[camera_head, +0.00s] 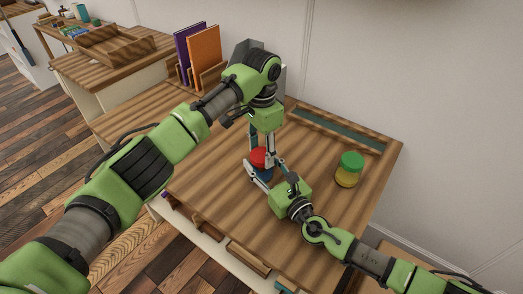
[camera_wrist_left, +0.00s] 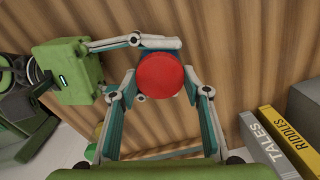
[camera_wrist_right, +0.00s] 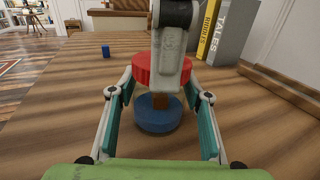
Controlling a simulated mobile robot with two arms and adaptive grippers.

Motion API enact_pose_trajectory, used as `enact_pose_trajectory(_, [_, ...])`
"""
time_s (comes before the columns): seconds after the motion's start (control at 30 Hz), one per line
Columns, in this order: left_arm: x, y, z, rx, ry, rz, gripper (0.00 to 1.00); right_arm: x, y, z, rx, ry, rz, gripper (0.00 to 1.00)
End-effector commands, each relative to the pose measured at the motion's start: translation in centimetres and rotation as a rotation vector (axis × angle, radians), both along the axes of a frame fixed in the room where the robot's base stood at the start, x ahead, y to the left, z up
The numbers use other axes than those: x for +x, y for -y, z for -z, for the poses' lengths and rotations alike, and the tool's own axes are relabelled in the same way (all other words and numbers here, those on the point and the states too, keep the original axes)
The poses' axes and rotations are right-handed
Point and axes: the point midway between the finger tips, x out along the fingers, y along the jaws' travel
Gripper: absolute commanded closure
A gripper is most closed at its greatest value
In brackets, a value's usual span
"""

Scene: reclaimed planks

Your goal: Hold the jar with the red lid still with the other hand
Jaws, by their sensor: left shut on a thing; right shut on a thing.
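The jar with the red lid (camera_head: 259,157) stands on the plank-topped table. Its blue body (camera_wrist_right: 157,114) shows below the lid in the right wrist view. My left gripper (camera_head: 262,150) comes down from above and is shut on the red lid; the lid fills the space between its fingers in the left wrist view (camera_wrist_left: 160,76). My right gripper (camera_head: 259,174) reaches in low from the side, its fingers around the blue body, shut on the jar. In the right wrist view a left-gripper finger hides part of the lid. The exact finger contacts are partly hidden.
A jar with a green lid (camera_head: 350,168) and yellow body stands to the right on the table. Books (camera_head: 205,48) stand in a rack at the back. A small blue block (camera_wrist_right: 106,51) lies farther off. The right part of the tabletop is mostly clear.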

Motion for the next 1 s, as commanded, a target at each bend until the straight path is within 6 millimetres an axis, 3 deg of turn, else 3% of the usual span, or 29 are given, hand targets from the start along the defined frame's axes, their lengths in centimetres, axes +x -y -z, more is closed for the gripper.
enact_pose_trajectory(0.2, [0.0,0.0,0.0,0.0,-0.001,0.381,0.82,0.0,0.0,-0.1,0.001,0.001,0.001,1.0])
enact_pose_trajectory(0.37, [0.0,-0.1,0.0,0.001,0.0,0.417,0.82,0.0,0.0,-0.1,0.001,0.001,0.0,1.0])
enact_pose_trajectory(0.4, [0.0,-0.1,0.0,0.001,0.0,0.417,0.54,0.0,0.0,-0.1,0.001,0.001,0.0,1.0])
enact_pose_trajectory(0.47, [0.0,-0.1,0.0,0.001,0.0,0.416,0.38,0.0,0.0,-0.1,0.001,0.001,0.0,1.0])
enact_pose_trajectory(0.83, [0.0,0.0,-0.1,0.0,0.001,0.415,0.37,0.0,0.0,-0.1,0.001,0.001,0.0,1.0])
enact_pose_trajectory(1.0, [0.1,0.0,-2.0,0.0,0.004,0.415,0.37,0.0,0.0,-0.1,0.001,0.001,0.0,1.0])
